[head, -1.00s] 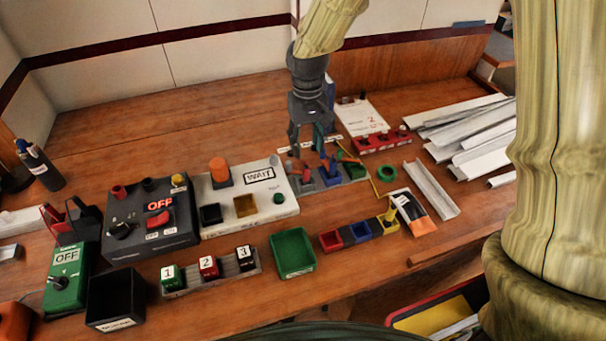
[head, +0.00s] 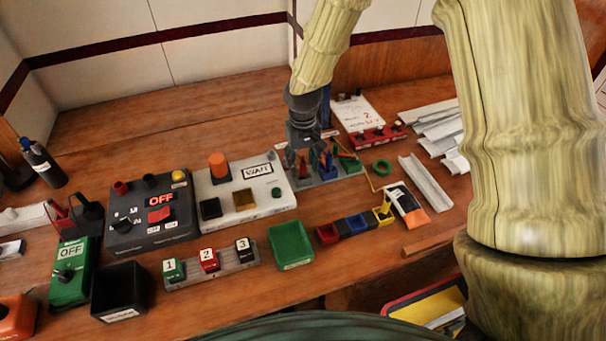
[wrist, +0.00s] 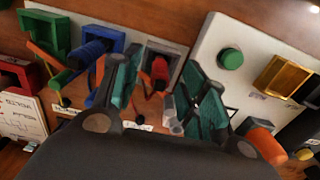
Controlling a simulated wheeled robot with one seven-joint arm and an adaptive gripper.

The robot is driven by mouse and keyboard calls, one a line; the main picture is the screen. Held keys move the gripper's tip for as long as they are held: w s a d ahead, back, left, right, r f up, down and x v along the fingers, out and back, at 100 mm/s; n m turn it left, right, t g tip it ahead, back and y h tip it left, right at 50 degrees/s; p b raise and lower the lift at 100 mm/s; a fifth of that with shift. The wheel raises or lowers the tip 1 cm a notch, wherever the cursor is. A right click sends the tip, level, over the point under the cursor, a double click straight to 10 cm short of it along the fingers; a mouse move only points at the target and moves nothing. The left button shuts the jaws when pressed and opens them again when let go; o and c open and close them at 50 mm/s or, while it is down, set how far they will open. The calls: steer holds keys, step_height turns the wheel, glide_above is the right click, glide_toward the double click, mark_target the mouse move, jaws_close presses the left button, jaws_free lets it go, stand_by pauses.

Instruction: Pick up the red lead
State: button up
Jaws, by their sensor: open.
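The red lead (wrist: 160,72) stands in a grey slot of the lead rack (head: 327,182), and its red end shows between my finger pads in the wrist view. My gripper (wrist: 164,66) is open with one finger on each side of the red lead. I cannot tell whether either finger touches it. In the head view my gripper (head: 303,160) is low over the left part of the rack and hides part of the lead.
The white WAIT panel (head: 240,190) is on the other side. A red block (head: 377,139) is behind, and a green ring (head: 382,167) lies to the right.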

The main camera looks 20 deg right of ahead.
steer(key=shift+f, duration=0.1)
steer(key=shift+c, duration=0.4)
jaws_close()
